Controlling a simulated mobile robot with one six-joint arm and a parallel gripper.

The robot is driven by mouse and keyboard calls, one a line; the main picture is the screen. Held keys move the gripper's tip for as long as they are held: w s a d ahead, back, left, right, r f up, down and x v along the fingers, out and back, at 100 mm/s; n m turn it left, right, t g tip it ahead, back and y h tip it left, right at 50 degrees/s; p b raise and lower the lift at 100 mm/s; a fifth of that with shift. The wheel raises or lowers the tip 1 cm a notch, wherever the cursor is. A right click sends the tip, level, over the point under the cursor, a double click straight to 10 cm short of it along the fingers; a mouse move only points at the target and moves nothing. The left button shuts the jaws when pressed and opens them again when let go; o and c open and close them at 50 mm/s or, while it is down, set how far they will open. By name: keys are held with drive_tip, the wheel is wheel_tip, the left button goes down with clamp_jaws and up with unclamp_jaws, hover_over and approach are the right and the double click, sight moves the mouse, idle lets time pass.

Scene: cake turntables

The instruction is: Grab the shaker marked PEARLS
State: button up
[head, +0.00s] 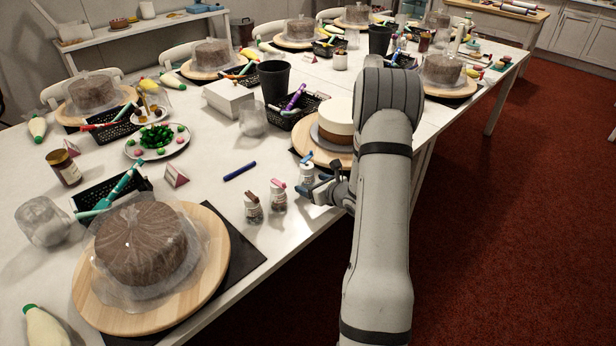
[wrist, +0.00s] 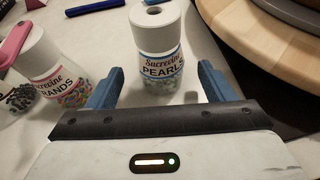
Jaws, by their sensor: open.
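The PEARLS shaker (wrist: 160,62) stands upright on the table in the wrist view, with a white cap and a blue and white label. In the head view the shaker (head: 306,172) is partly hidden by my gripper (head: 318,190). In the wrist view my gripper (wrist: 158,85) is open, with one blue finger on each side of the shaker's lower part. The shaker lies between the fingers or just beyond their tips, with visible gaps to both. Another shaker (wrist: 55,70), its label ending in "RANDS", stands to the left with a pink scoop-like piece at its top.
In the head view two small shakers, one with a brown top (head: 253,208) and one with a pink top (head: 278,195), stand left of my gripper. A wooden turntable (wrist: 270,35) is close on the right. A blue pen (head: 240,171) lies on the table.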

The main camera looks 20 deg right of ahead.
sight(312, 183)
drive_tip(key=x, duration=0.3)
drive_tip(key=shift+w+f, duration=0.15)
drive_tip(key=shift+w, duration=0.2)
drive_tip(key=c, duration=1.2)
